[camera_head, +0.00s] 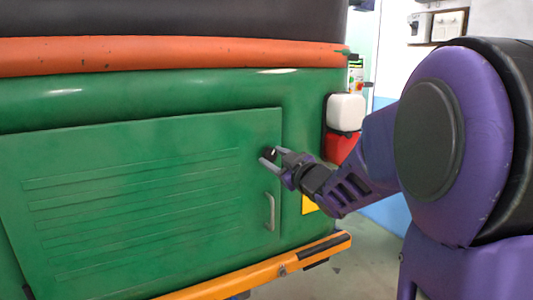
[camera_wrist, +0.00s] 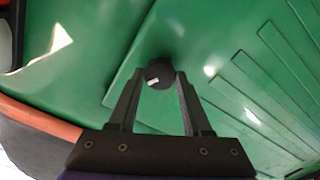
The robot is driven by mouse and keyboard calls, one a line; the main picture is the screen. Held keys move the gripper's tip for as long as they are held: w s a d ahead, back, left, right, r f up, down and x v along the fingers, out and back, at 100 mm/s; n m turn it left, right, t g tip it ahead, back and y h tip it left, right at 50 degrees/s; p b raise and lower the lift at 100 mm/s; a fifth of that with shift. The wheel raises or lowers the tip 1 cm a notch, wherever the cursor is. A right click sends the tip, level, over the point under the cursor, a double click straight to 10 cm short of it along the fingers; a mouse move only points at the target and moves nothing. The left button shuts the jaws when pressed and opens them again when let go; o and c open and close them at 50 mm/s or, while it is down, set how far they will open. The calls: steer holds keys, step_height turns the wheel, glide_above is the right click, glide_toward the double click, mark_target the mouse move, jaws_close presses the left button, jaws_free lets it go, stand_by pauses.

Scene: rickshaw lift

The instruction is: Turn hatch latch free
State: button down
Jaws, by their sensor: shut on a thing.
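The latch is a small black round knob with a pale mark, seen in the wrist view (camera_wrist: 158,75) between my fingertips. It sits near the edge of the green hatch (camera_head: 130,190), and it shows as a small dark spot in the head view (camera_head: 269,153). My gripper (camera_head: 272,156) reaches it from the right, with one finger on each side of the knob, shut on it. The fingers also show in the wrist view (camera_wrist: 157,82). The hatch lies flush in the green body panel, and its grey handle (camera_head: 270,212) is below the latch.
An orange bumper bar (camera_head: 300,258) runs below the hatch, and an orange-red band (camera_head: 170,54) runs above it. A white and red container (camera_head: 345,112) stands at the vehicle's right side. Bare floor shows at the lower right.

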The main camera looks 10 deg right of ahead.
steer(key=m+p, duration=0.3)
steer(key=m, duration=0.3)
steer(key=shift+r, duration=0.2)
steer(key=m+p, duration=0.3)
steer(key=m, duration=0.3)
steer(key=shift+f+m, duration=0.1)
steer(key=shift+m, duration=0.2)
steer(key=shift+c, duration=1.7)
jaws_free()
steer(key=shift+s+f, duration=0.1)
